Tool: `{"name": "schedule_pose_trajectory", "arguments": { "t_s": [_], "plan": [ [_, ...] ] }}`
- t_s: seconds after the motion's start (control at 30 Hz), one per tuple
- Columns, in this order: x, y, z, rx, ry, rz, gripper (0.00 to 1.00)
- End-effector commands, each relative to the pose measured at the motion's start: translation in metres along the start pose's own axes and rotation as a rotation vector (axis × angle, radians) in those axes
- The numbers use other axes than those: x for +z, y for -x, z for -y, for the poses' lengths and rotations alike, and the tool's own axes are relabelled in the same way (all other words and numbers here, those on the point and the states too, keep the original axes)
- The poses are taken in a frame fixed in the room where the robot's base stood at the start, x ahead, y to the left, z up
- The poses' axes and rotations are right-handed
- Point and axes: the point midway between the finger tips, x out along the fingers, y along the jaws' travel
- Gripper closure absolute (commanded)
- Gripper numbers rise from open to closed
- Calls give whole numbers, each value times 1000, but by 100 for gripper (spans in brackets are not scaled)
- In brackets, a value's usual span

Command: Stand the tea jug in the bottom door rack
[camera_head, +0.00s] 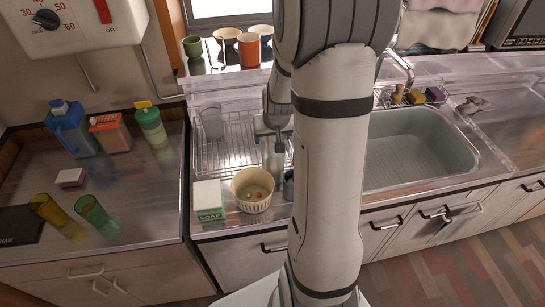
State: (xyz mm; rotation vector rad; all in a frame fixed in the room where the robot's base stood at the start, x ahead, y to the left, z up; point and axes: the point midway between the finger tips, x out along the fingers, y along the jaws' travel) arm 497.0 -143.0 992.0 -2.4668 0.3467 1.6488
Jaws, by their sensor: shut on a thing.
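My gripper (272,133) is over the right part of the wire drying rack (228,158), partly covered by my own arm. It is shut on a tall, clear greyish vessel (272,160) that hangs or stands below it. This vessel may be the tea jug; its details are small and partly hidden. I cannot tell whether its base touches the rack. Another clear vessel (212,123) stands at the left of the rack, apart from my gripper. No bottom door rack is in view.
A cream basket (252,188) and a soap box (208,200) stand in front of the rack. The sink (415,150) is at right. Bottles (151,126) and coloured glasses (92,211) occupy the left counter. Several cups (250,50) line the window ledge. My arm hides the middle.

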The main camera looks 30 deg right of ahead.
Motion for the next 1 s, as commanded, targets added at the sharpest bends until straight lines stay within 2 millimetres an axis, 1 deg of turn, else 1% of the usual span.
{"name": "schedule_pose_trajectory", "arguments": {
  "t_s": [0.03,0.07,0.57,0.83,1.0],
  "plan": [
    [0,0,0,0,0,0,44],
    [0,0,0,0,0,0,47],
    [-1,0,-1,1,-1,-1,87],
    [-2,2,-1,1,-1,-2,87],
    [-5,10,-1,1,-1,-5,87]
  ]
}}
